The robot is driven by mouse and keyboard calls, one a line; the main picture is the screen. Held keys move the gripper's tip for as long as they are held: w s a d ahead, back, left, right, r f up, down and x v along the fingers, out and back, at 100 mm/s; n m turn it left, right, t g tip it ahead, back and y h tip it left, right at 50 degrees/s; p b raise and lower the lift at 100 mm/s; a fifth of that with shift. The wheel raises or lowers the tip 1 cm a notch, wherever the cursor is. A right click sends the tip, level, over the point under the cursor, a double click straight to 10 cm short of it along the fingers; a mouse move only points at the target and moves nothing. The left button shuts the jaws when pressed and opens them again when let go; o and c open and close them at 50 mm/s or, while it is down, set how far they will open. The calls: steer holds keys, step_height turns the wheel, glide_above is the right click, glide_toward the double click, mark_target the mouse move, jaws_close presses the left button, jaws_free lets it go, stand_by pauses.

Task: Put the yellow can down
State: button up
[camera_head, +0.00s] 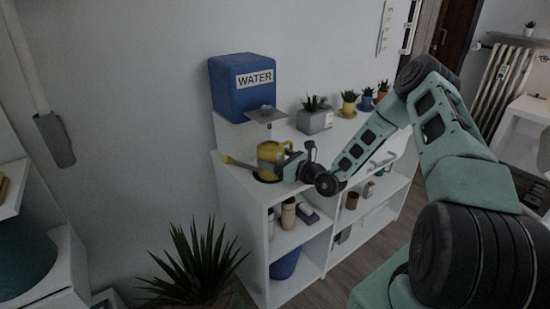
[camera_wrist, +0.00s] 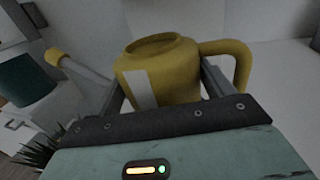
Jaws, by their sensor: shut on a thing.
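The yellow can (camera_head: 270,153) is a watering can with a long spout pointing left and a handle on the right. In the head view it is upright at the left end of the white shelf top, below and in front of the blue water container. In the wrist view the yellow can (camera_wrist: 160,70) fills the space between the fingers, with its round opening and a pale patch showing. My gripper (camera_wrist: 165,90) is shut on its body; in the head view my gripper (camera_head: 283,168) reaches it from the right. Whether its base touches the shelf top, I cannot tell.
The blue container (camera_head: 240,85) labelled WATER stands behind the can. A grey planter (camera_head: 314,121) and several small potted plants stand further right on the white shelf (camera_head: 340,140). A large spiky plant (camera_head: 200,262) is in front at the lower left. Lower shelves hold bottles and pots.

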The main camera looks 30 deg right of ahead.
steer(key=o, duration=1)
steer(key=shift+f, duration=0.1)
steer(key=shift+o, duration=0.2)
steer(key=shift+r, duration=0.2)
steer(key=b+v, duration=0.1)
steer(key=v, duration=1.1)
steer(key=s+a+r+n+g+y, duration=0.1)
steer(key=a+r+n+g+y, duration=0.1)
steer(key=a+n+g+y, duration=0.3)
steer(key=s+a+r+n+y, duration=0.1)
steer(key=a+r+n, duration=0.1)
steer(key=a, duration=0.5)
steer(key=s+a+r+n+g+y, duration=0.1)
steer(key=a+r+n+g+y, duration=0.25)
steer(key=a, duration=0.25)
steer(key=s+a+r+n+g, duration=0.1)
steer(key=s+a+n+g, duration=0.7)
steer(key=a+n, duration=0.15)
steer(key=s+a+r+n+h, duration=0.2)
steer(key=s+n+h, duration=0.5)
steer(key=n, duration=0.3)
steer(key=s+a+r+n+h, duration=0.2)
steer(key=s+n+h, duration=0.5)
steer(key=s+n, duration=0.2)
steer(key=shift+s+a+r+n+g, duration=0.3)
steer(key=shift+s+a+n+g, duration=0.1)
steer(key=shift+n, duration=0.2)
